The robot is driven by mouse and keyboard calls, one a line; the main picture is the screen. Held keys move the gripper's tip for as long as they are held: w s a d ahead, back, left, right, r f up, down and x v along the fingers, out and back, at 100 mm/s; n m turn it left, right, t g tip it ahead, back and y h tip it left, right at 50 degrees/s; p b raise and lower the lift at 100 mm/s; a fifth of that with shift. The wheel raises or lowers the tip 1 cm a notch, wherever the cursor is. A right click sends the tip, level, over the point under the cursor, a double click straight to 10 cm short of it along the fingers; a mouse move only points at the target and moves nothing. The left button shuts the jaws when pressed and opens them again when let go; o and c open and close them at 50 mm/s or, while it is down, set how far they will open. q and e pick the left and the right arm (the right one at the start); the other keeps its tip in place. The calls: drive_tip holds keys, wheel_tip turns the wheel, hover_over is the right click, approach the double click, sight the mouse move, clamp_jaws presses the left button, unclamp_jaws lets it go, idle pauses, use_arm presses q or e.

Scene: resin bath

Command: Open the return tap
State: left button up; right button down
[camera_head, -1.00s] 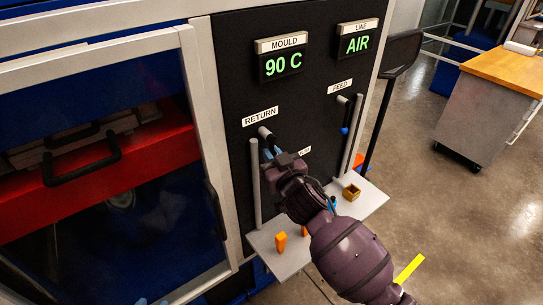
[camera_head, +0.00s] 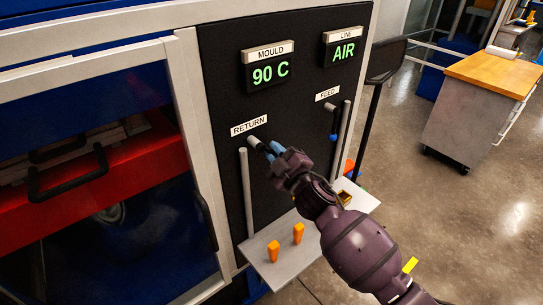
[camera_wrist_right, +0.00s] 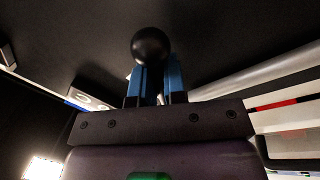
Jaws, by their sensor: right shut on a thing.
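The return tap (camera_head: 254,141) sticks out of the black panel just below the RETURN label (camera_head: 249,126), above a grey vertical pipe (camera_head: 246,190). Its dark lever slopes to the right and down into my right gripper (camera_head: 271,151). The blue fingertips are closed around the lever end. In the right wrist view a round black knob (camera_wrist_right: 151,46) sits at the blue fingers of my right gripper (camera_wrist_right: 158,80). The exact lever angle is partly hidden by the fingers. My left gripper is not in view.
The feed tap's blue knob (camera_head: 333,137) is to the right, under the FEED label (camera_head: 327,94). A grey shelf (camera_head: 268,270) below carries orange pegs (camera_head: 298,233) and a small brass-coloured box (camera_head: 345,197). Displays read 90 C (camera_head: 269,75) and AIR (camera_head: 344,50).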

drive_tip(key=n, duration=0.1)
drive_tip(key=r+n+y, duration=0.1)
drive_tip(key=n, duration=0.1)
drive_tip(key=r+n, duration=0.1)
drive_tip(key=n, duration=0.1)
drive_tip(key=shift+w+d+p, duration=0.3)
drive_tip(key=shift+d, duration=0.1)
drive_tip(key=shift+d+r+n+g+y, duration=0.1)
drive_tip(key=shift+r+n+g+y, duration=0.2)
drive_tip(key=shift+n, duration=0.7)
drive_tip(key=shift+r+n+g+y, duration=0.2)
drive_tip(key=shift+r+n+y, duration=0.15)
drive_tip(key=shift+n, duration=0.65)
drive_tip(key=shift+r, duration=0.1)
drive_tip(key=c, duration=1.2)
unclamp_jaws()
drive_tip(key=v, duration=1)
drive_tip(key=shift+s+d+b, duration=0.2)
drive_tip(key=shift+s+b, duration=0.1)
